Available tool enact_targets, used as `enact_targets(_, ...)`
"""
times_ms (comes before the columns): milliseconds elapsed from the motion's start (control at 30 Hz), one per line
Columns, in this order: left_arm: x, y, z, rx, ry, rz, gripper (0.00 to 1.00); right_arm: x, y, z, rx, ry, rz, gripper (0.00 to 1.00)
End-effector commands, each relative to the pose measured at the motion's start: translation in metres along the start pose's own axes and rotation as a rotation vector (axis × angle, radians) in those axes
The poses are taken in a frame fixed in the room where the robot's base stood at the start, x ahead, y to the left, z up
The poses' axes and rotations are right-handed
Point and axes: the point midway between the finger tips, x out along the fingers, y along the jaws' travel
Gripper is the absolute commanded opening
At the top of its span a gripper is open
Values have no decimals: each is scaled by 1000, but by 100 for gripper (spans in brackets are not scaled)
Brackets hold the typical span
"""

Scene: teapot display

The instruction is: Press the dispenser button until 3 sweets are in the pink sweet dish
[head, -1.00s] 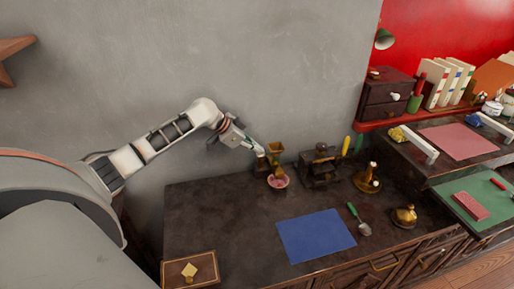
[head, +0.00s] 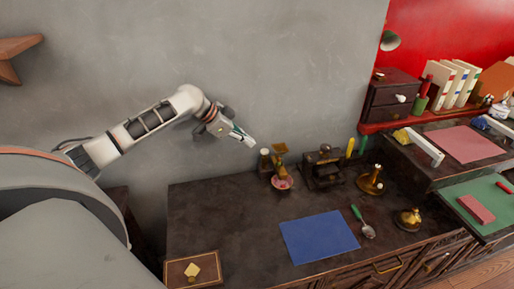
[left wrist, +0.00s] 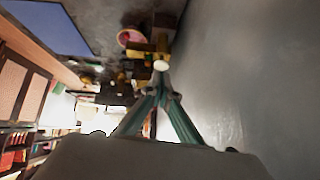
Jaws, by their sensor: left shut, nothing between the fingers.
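The brass-coloured dispenser (head: 280,167) stands at the back of the dark cabinet top, close to the wall. A short post with a pale top (head: 265,158) stands at its left; I cannot tell for sure whether this is the button. The pink sweet dish (head: 283,184) sits at the front foot of the dispenser and also shows in the left wrist view (left wrist: 130,37). Any sweets in it are too small to count. My right gripper is not in view.
A dark machine (head: 322,170) stands right of the dispenser, with brass pieces (head: 370,182) farther right. A blue mat (head: 318,237), a green-handled scoop (head: 362,222) and a brown box (head: 192,270) lie nearer the front. The cabinet top left of the dispenser is clear.

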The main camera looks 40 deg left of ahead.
Motion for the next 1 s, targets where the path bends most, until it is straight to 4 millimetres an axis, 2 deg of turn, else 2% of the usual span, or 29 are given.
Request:
enact_targets(100, -23, -1, 0, 2, -2, -2, 0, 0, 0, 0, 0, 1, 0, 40)
enact_targets(300, -44, 0, -1, 1, 2, -1, 0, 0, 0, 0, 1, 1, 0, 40)
enact_targets(1000, -49, 0, -2, 0, 4, -1, 0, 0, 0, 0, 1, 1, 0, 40)
